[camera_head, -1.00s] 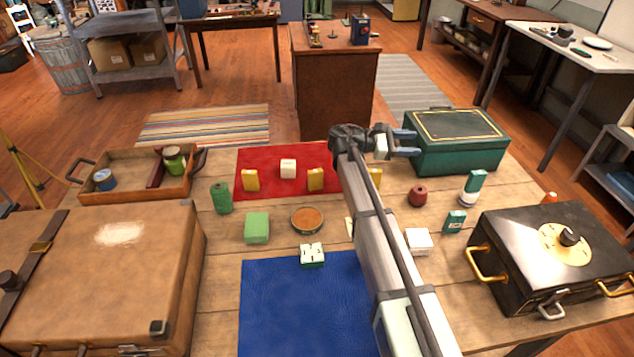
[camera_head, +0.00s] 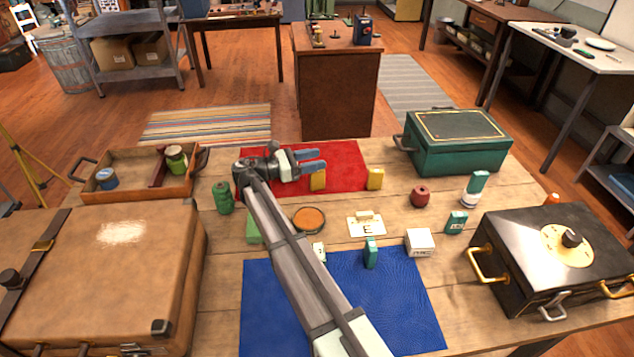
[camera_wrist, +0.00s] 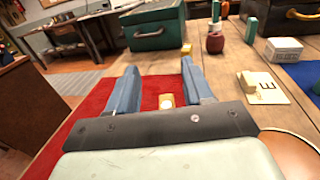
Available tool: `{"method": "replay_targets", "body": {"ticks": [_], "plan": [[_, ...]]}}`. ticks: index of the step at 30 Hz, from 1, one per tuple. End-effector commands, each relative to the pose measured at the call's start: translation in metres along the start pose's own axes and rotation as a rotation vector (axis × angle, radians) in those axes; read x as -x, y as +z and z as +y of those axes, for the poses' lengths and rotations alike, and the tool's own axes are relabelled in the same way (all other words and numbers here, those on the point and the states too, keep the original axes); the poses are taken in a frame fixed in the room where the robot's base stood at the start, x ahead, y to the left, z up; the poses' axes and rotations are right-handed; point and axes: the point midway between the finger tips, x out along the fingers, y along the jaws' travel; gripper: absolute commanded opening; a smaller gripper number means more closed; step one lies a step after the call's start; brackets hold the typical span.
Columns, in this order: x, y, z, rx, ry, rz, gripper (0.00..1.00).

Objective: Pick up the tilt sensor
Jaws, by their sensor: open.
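I cannot tell for sure which object is the tilt sensor. My gripper (camera_head: 318,160) is open and empty above the red mat (camera_head: 345,160); its two blue fingers also show in the wrist view (camera_wrist: 160,75). A small yellow block (camera_head: 318,181) stands on the mat just below the fingers. In the wrist view a yellow block with a pale round face (camera_wrist: 166,101) shows between the fingers, beyond the gripper body. Another yellow block (camera_head: 375,179) stands at the mat's right edge. The white cube and the left yellow block are hidden behind my arm.
A green case (camera_head: 460,140), a black case (camera_head: 540,290), a tan suitcase (camera_head: 100,270) and a wooden tray (camera_head: 140,192) surround the area. A round orange-topped dish (camera_head: 309,219), a card marked E (camera_head: 367,229), a white box (camera_head: 420,241) and a red pot (camera_head: 420,196) stand nearer.

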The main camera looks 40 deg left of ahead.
Motion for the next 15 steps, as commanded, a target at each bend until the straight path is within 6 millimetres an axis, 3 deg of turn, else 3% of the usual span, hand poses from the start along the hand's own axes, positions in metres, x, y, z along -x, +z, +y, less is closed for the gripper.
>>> {"method": "replay_targets", "body": {"ticks": [7, 15], "plan": [[-0.001, -0.016, 0.000, 0.001, 0.000, 0.000, 0.51], [-0.006, -0.052, 0.000, -0.001, -0.002, 0.000, 0.51]]}}
